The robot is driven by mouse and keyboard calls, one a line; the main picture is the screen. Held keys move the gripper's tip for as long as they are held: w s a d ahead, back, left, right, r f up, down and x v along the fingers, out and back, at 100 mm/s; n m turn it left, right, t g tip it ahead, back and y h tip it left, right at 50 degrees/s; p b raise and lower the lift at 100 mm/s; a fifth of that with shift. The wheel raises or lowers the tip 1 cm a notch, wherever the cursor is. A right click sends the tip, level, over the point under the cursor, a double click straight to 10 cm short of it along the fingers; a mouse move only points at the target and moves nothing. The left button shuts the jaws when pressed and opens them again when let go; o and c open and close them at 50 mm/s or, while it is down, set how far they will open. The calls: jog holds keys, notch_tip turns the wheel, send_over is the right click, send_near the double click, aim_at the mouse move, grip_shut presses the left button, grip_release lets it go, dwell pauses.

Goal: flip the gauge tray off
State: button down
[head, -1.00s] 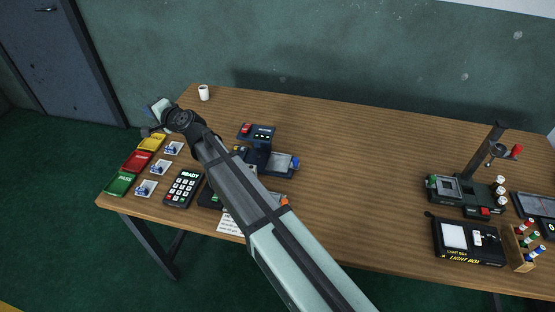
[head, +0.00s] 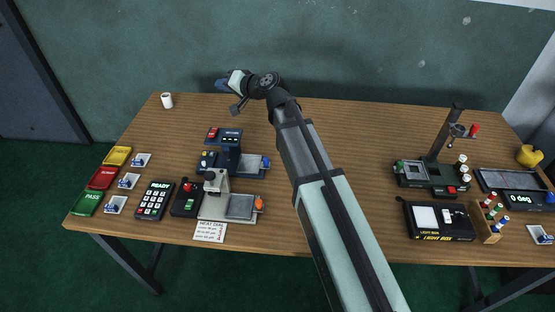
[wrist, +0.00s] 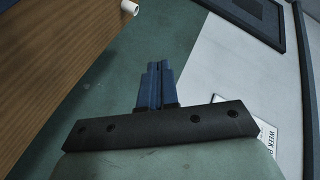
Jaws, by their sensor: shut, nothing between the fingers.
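A dark flat tray (head: 508,179) with a blue "0 deg" readout (head: 521,199) stands at the right end of the table; I take it to be the gauge tray. A blue part shows at its right edge, cut off by the frame. Its switch position is too small to tell. My gripper (head: 221,85) is shut and empty, above the table's back edge and far to the left of the tray. In the wrist view its blue fingers (wrist: 155,84) are together, with wall and floor beyond. The tray is not in the wrist view.
The light box (head: 438,220), a rack of small bottles (head: 489,219) and a stand with a post (head: 432,176) are close left of the tray. A yellow pot (head: 529,156) is behind it. Devices and colored trays fill the left side. The table's middle back is clear.

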jog(key=s+d+f+g+h, duration=0.1)
jog(key=s+d+f+g, duration=0.1)
jog(key=d+f, duration=0.3)
jog(key=s+d+f+m+g+h, duration=0.1)
jog(key=s+d+f, duration=0.4)
jog(key=d, duration=0.9)
jog(key=s+d+f+m+g+h, duration=0.1)
jog(key=s+d+f+g, duration=0.2)
jog(key=d, duration=0.6)
jog(key=shift+s+d+f+h, duration=0.3)
jog(key=shift+s+d+f, duration=0.1)
jog(key=shift+s+f, duration=0.45)
jog(key=shift+w, duration=0.1)
send_near(269, 163)
notch_tip(269, 163, down, 4)
jog(key=shift+d+r, duration=0.1)
jog(key=shift+r, duration=0.05)
jog(key=a, duration=0.3)
jog(key=shift+w+f, duration=0.2)
jog(key=shift+f, duration=0.1)
jog(key=shift+w+a, duration=0.1)
jog(key=shift+a, duration=0.65)
